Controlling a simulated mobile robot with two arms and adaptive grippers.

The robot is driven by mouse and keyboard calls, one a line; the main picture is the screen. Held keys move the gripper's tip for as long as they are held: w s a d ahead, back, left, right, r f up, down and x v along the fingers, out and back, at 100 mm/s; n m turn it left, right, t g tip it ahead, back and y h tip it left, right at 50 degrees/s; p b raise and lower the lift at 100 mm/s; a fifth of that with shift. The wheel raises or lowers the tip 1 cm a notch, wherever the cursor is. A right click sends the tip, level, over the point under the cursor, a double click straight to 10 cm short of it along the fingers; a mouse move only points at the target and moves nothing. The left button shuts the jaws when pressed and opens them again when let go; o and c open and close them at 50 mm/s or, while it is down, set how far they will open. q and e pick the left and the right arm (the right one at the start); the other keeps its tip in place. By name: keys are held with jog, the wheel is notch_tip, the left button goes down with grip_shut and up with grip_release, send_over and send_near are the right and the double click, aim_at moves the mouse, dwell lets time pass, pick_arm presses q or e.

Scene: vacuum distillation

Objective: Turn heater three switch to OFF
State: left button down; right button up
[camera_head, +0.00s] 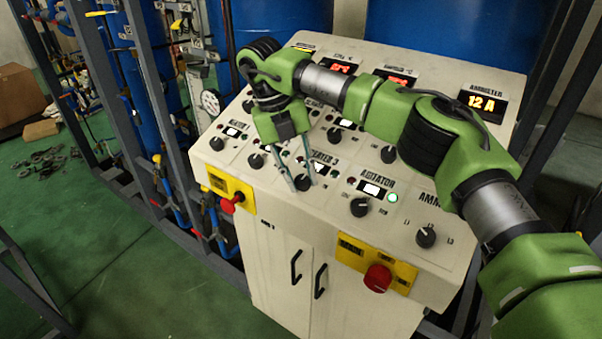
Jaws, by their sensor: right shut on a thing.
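The control panel (240,172) is a cream cabinet with a sloped top and black rotary switches. The heater three switch (302,183) is a small black knob just below the label that reads as HEATER 3, in the front row. My right gripper (303,181) reaches down over it from the green arm, with its two thin fingers closed on the knob's sides. The fingers and their closeness partly hide the knob, so I cannot read its pointer position. My left gripper is not in view.
The agitator knob (359,207) and the ammeter knob (426,236) stand to the right; another knob (256,161) is to the left. Dark metal frames and blue tanks (440,35) stand around the panel.

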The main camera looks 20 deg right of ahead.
jog(key=shift+n, duration=0.6)
jog(key=o, duration=1.1)
jog(key=v, duration=1.2)
jog(key=shift+a, duration=0.3)
jog(key=shift+f, duration=0.1)
